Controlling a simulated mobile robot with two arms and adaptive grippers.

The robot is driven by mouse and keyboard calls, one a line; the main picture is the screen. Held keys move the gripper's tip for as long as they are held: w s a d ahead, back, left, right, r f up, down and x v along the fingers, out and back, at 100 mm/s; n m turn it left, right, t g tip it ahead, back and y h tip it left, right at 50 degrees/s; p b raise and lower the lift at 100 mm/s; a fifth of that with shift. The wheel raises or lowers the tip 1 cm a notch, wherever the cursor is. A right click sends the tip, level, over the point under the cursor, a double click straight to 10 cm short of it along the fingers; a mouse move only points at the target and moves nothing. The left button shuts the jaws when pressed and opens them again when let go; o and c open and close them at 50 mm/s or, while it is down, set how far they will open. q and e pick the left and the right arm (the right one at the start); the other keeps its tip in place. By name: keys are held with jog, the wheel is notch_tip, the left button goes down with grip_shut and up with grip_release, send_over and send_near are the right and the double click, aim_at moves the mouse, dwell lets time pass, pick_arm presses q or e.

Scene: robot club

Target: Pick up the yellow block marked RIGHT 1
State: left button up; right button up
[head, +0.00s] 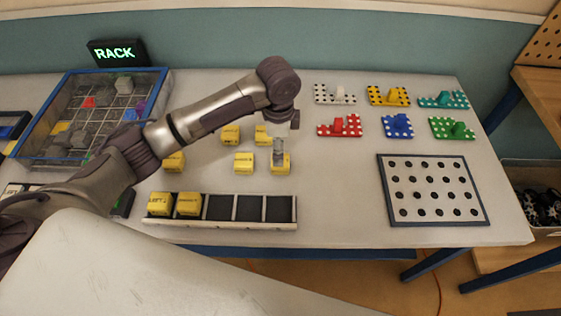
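Several yellow blocks lie on the table: one (174,162) by my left forearm, one (230,135) and one (263,136) farther back, one (244,163) in the middle, and one (281,168) under my gripper. Their markings are too small to read, so I cannot tell which is RIGHT 1. My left gripper (279,156) points down at the block beneath it, its fingertips at the block's top. Whether it grips the block cannot be seen. My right gripper is not in view.
A black slotted tray (251,208) at the front holds two yellow blocks at its left end. Coloured dotted plates (339,126) and a holed board (433,190) are right. Table between is clear.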

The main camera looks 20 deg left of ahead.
pick_arm(q)
jog(key=shift+w+f, duration=0.1)
jog(key=shift+f, duration=1.1)
notch_tip(320, 180, down, 5)
jog(key=shift+w+d+r+p, duration=0.1)
jog(key=shift+w+p, duration=0.05)
jog(key=shift+p, duration=0.25)
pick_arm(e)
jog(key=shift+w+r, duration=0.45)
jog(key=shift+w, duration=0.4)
pick_arm(q)
jog(key=shift+c, duration=0.3)
jog(key=c, duration=1.2)
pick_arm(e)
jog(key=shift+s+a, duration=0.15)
